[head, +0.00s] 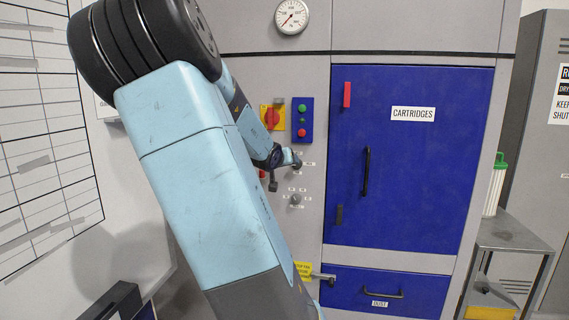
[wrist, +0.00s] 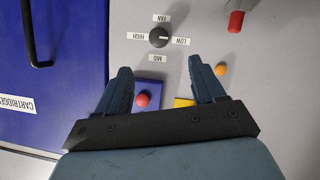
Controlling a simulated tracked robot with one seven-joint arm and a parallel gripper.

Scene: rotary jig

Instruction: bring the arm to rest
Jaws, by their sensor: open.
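My light-blue arm rises across the left and middle of the head view and bends back down to the control panel. My gripper (head: 284,160) is in front of the panel, partly hidden by my arm. In the wrist view my gripper (wrist: 160,70) is open, with nothing between its fingers. The black fan knob (wrist: 159,37) lies just beyond the fingertips, apart from them, with labels around it. Its pale mark seems to point toward LOW.
A blue button box (head: 303,120) and a yellow plate with a red button (head: 271,117) are above the gripper. Another knob (head: 296,200) is below. The blue cartridges door (head: 420,180) and dust drawer (head: 400,296) are shut. A grey side table (head: 505,236) stands right.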

